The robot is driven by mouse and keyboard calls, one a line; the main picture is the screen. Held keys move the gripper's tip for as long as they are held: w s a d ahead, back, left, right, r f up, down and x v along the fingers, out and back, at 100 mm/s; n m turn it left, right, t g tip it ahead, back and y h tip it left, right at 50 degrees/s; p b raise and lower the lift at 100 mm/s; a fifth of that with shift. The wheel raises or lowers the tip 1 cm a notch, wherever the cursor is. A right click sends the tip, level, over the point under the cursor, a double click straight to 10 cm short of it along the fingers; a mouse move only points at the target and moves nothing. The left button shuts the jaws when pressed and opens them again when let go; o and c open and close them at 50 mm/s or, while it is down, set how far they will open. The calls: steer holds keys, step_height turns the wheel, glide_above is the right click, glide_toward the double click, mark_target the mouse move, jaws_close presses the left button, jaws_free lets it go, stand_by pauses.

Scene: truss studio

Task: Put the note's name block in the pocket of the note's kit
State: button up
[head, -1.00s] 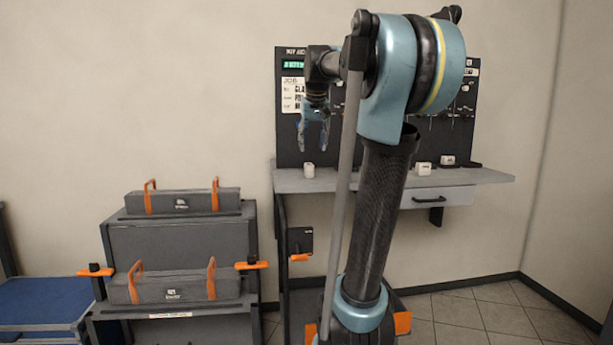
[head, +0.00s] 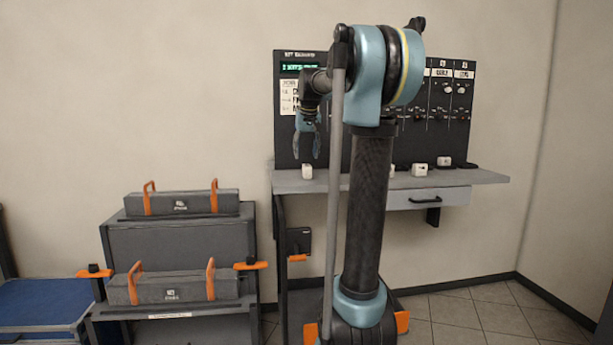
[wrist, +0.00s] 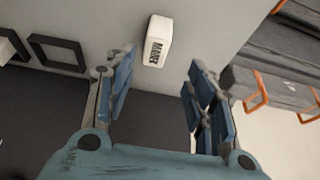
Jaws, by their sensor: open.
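A white block (head: 307,171) stands at the left end of the grey shelf (head: 450,180). In the wrist view a white block (wrist: 158,42) with dark lettering lies just beyond and between my fingertips; the lettering is too blurred to read surely. My gripper (head: 307,150) is open and empty, pointing down above the left block. It also shows in the wrist view (wrist: 160,75). The note (head: 289,97) hangs on the dark board, partly hidden by my arm. Two grey kits with orange handles, an upper one (head: 165,204) and a lower one (head: 155,291), sit at left.
More white blocks stand on the shelf, one (head: 419,170) right of my arm and one (head: 444,161) farther right. Dark square frames (wrist: 57,53) lie on the shelf. The dark board (head: 430,140) rises behind. A blue-topped platform (head: 40,303) is at far left.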

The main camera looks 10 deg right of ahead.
mark_target(307, 165)
steer(key=shift+x, duration=1.25)
steer(key=shift+s+d+x, duration=0.15)
steer(key=shift+d+x, duration=0.05)
steer(key=shift+x, duration=1.1)
steer(key=shift+s+d+x, duration=0.1)
steer(key=shift+d+x, duration=0.1)
steer(key=shift+x, duration=1.15)
steer(key=shift+f, duration=0.1)
jaws_close()
